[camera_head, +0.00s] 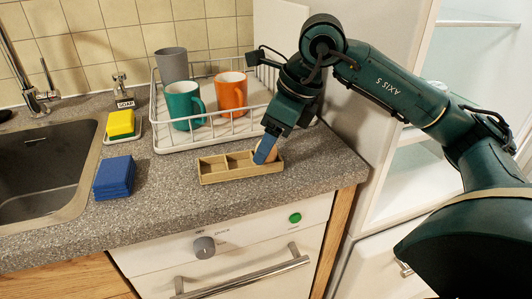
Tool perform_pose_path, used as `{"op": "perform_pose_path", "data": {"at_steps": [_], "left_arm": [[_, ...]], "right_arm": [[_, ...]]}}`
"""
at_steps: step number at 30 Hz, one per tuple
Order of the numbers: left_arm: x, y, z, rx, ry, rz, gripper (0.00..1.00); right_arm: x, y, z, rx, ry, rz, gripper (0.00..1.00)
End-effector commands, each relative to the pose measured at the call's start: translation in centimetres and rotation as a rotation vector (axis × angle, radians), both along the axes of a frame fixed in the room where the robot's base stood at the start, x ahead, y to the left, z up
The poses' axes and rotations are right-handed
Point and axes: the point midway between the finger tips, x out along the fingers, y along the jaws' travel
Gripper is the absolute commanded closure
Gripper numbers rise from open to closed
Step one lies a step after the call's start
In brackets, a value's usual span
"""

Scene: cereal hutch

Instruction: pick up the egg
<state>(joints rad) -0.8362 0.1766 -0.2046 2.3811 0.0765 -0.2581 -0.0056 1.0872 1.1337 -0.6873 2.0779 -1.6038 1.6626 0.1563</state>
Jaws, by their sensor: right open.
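The egg (274,156) is a small tan shape in the right-end compartment of a wooden divided tray (217,178) near the counter's front edge. Most of it is hidden behind my right gripper (266,154). That gripper points down at the right-end compartment, with its blue fingertip right at the egg. It is open, and I cannot tell whether a finger touches the egg. The tray's other compartments look empty. My left gripper is not in view.
A white dish rack (225,128) with grey, green and orange mugs (232,93) stands just behind the tray. Blue cloths (114,178), a yellow-green sponge (121,124) and a sink (40,175) are to the left. A tall white cabinet (375,100) borders the counter's right side.

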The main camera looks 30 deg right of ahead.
Motion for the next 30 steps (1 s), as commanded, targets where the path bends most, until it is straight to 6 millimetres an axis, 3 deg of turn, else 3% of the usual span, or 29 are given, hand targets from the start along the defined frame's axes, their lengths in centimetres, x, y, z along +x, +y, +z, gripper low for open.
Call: {"op": "perform_pose_path", "data": {"at_steps": [8, 21, 30], "left_arm": [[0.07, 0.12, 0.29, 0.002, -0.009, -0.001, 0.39], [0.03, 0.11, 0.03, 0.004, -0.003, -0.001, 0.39], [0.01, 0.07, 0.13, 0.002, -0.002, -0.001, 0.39]], "right_arm": [[0.10, 0.11, -0.27, 0.000, -0.001, 0.001, 0.39], [0.09, 0.11, -0.24, 0.000, -0.001, 0.001, 0.75], [0.14, 0.13, 0.39, 0.001, -0.003, 0.001, 0.75]]}}
